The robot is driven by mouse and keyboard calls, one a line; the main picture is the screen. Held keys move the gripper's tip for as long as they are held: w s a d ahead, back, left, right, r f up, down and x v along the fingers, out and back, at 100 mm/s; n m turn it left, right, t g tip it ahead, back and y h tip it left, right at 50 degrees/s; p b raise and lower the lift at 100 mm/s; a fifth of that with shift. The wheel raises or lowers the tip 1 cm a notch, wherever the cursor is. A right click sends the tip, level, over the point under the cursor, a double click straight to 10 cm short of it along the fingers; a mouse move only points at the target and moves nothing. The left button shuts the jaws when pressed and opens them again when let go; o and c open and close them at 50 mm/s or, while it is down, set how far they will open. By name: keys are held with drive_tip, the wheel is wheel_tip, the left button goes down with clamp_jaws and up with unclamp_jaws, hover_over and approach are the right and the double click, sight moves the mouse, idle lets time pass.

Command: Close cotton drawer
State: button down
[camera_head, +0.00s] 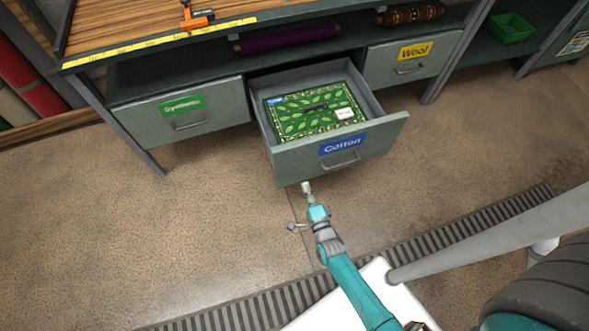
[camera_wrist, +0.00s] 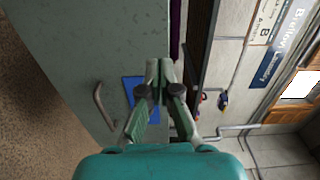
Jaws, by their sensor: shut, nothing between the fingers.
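The cotton drawer (camera_head: 282,157) is grey-green, with a blue "Cotton" label (camera_head: 343,144) and a bar handle (camera_head: 341,162) on its front. It is pulled out from the bench and holds a green leaf-patterned sample (camera_head: 312,108). My gripper (camera_head: 306,187) is shut and empty, in front of the drawer's front panel, low and left of the handle in the head view. In the wrist view my gripper (camera_wrist: 158,66) points along the drawer front (camera_wrist: 70,40), over the blue label (camera_wrist: 137,88), with the handle (camera_wrist: 104,106) to its left. I cannot tell if it touches the panel.
The shut "Synthetic" drawer (camera_head: 184,119) is to the left and the shut "Wool" drawer (camera_head: 409,62) to the right. A purple roll (camera_head: 287,37) lies on the shelf above. A drain grate (camera_head: 400,250) crosses the floor. The floor left of the arm is clear.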

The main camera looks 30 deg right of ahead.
sight(292, 151)
drive_tip(key=x, duration=1.3)
drive_tip(key=shift+w+d, duration=0.1)
drive_tip(key=shift+w, duration=0.05)
